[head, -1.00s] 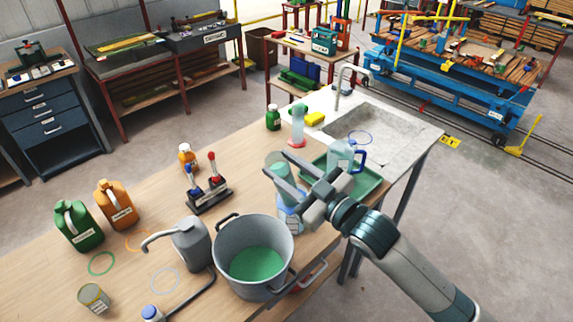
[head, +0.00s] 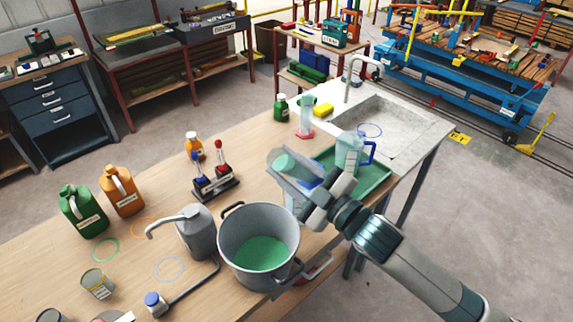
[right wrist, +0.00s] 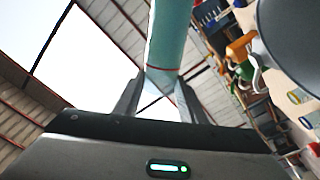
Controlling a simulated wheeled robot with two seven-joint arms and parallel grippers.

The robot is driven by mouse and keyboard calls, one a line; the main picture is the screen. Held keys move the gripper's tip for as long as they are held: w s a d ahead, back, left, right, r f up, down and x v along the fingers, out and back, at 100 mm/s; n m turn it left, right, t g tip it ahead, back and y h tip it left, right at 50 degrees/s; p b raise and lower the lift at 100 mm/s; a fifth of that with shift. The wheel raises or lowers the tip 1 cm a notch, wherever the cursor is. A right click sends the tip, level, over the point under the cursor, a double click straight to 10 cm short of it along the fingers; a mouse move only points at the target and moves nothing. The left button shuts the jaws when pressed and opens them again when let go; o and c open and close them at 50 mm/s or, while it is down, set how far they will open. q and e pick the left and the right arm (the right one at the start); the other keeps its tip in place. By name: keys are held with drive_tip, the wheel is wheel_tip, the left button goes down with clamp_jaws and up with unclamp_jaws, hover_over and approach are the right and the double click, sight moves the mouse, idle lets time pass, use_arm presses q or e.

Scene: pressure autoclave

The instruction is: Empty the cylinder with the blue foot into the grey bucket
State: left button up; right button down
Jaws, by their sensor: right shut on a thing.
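My right gripper (head: 304,182) is shut on a clear cylinder (head: 285,164) with pale green contents. The cylinder is tilted above the table, its upper end leaning left towards the grey bucket. Its foot is hard to make out behind the fingers. The right wrist view shows the teal cylinder (right wrist: 170,45) with a red line, between the fingers (right wrist: 158,96). The grey bucket (head: 232,232) stands at the table's front edge, below and left of the gripper, with green liquid inside. My left gripper is not in view.
A cylinder with a red foot (head: 306,115) stands near the sink (head: 400,125). A clear jug (head: 349,150) stands on the green tray (head: 375,182). A grey can (head: 195,235) stands left of the bucket, with a lever rack (head: 215,185) behind.

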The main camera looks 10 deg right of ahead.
wheel_tip(320, 180, down, 4)
drive_tip(key=n+b, duration=0.1)
drive_tip(key=n, duration=0.1)
drive_tip(key=n+b, duration=0.2)
drive_tip(key=shift+s+a+r+y, duration=0.1)
drive_tip(key=shift+s+a+y, duration=0.05)
drive_tip(key=shift+y, duration=0.25)
idle(0.6)
wheel_tip(320, 180, down, 8)
drive_tip(key=n+y+b, duration=0.1)
drive_tip(key=n+b, duration=0.5)
drive_tip(key=shift+s+a+n+g, duration=0.3)
drive_tip(key=shift+s+a, duration=0.1)
idle(3.1)
drive_tip(key=shift+s+a+f+n, duration=0.15)
drive_tip(key=shift+f+n, duration=0.05)
drive_tip(key=shift+n, duration=0.6)
idle(0.8)
